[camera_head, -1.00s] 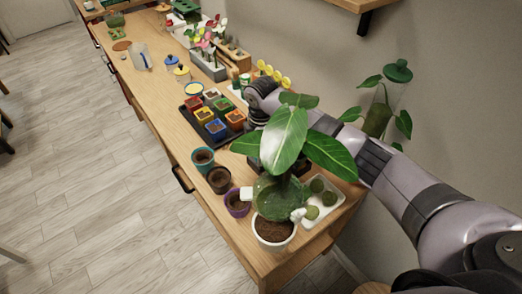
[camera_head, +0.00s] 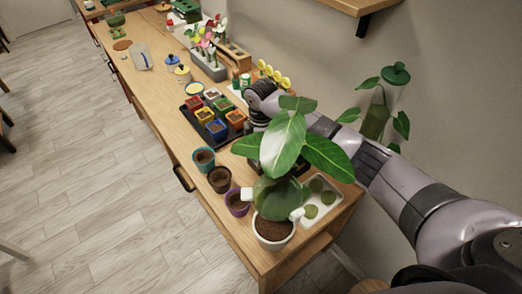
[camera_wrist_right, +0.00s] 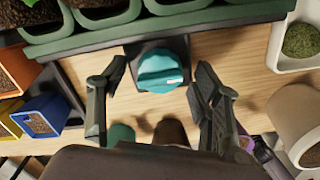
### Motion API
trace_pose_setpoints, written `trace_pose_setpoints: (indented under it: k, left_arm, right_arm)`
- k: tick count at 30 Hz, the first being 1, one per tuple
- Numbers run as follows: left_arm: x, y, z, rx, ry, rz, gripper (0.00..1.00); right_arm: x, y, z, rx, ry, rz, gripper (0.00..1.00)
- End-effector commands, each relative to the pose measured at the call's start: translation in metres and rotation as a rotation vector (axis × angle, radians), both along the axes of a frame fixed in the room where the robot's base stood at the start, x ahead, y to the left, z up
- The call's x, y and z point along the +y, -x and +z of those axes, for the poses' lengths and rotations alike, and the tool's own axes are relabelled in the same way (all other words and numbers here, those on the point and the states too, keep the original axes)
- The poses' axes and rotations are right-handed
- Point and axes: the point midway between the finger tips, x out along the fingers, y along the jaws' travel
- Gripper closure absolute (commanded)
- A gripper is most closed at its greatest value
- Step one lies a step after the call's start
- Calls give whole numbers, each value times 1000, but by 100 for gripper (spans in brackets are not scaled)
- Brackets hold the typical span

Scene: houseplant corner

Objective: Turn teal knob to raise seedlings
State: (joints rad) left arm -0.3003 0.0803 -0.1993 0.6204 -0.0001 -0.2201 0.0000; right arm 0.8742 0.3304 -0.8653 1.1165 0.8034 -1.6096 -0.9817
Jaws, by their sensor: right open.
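The teal knob (camera_wrist_right: 160,70) shows in the right wrist view, on a dark mount at the front of a green tray (camera_wrist_right: 165,24) with soil-filled cells. My right gripper (camera_wrist_right: 158,80) is open, with one finger on each side of the knob and a visible gap on both sides. In the head view my right arm reaches in from the right, and its gripper, the knob and the green tray are hidden behind the plant's leaves (camera_head: 284,143). I cannot make out the seedlings themselves. My left gripper is in neither view.
A leafy plant in a white pot (camera_head: 272,232) stands at the table's near end. Teal (camera_head: 203,157), brown (camera_head: 219,179) and purple (camera_head: 237,202) pots line the left edge. A black tray (camera_head: 190,116) holds several coloured pots. A white tray (camera_head: 333,206) holds moss balls.

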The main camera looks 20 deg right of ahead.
Motion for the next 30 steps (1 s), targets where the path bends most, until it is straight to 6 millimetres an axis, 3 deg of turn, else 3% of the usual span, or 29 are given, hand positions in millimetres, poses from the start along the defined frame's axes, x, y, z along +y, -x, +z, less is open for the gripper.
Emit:
trace_pose_setpoints:
  k: [7, 11, 24, 30]
  left_arm:
    - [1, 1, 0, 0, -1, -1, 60]
    - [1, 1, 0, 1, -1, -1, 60]
    - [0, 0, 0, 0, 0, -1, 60]
    - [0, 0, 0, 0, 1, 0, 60]
  right_arm:
    - [0, 0, 1, -1, 0, 0, 41]
    - [0, -1, 11, -4, -1, 0, 41]
    - [0, -1, 97, -3, -1, 1, 41]
    - [0, -1, 117, -1, 0, 0, 41]
